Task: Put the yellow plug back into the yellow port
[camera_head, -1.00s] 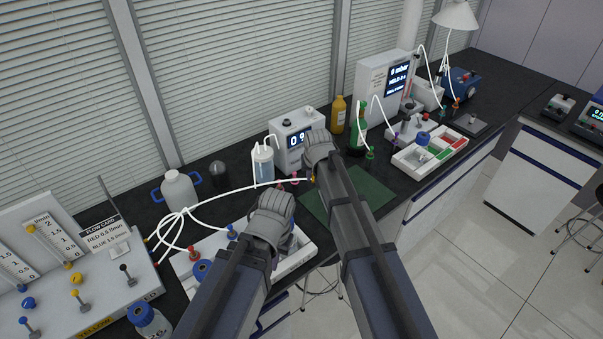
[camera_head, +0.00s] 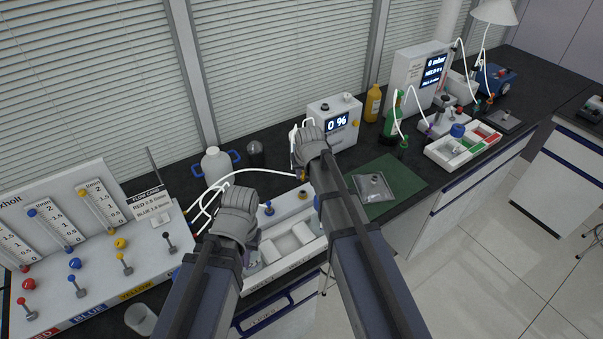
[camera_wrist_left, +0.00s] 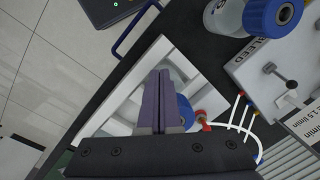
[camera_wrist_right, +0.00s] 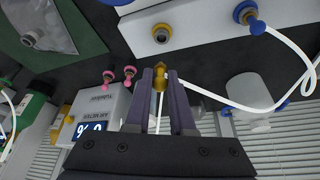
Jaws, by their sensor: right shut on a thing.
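The yellow plug (camera_wrist_right: 159,80) is between the fingertips of my right gripper (camera_wrist_right: 160,92), with a white tube running from it. In the head view my right gripper (camera_head: 303,168) is above the back right of the white tray box, its fingertips partly hidden. The yellow port (camera_wrist_right: 162,33), a yellow ring around a dark hole, is on the white top panel, apart from the plug. A blue plug (camera_wrist_right: 247,14) with a white tube sits in the blue port beside it. My left gripper (camera_wrist_left: 162,102) is shut and empty above the white tray box.
The white tray box (camera_wrist_left: 112,103) has open compartments. The flow panel (camera_head: 100,262) with coloured knobs stands at left. A white jug (camera_head: 216,168), a meter box (camera_head: 335,122) and a green mat (camera_head: 393,172) with a clear bag (camera_head: 373,188) are nearby. White tubes loop behind my left gripper.

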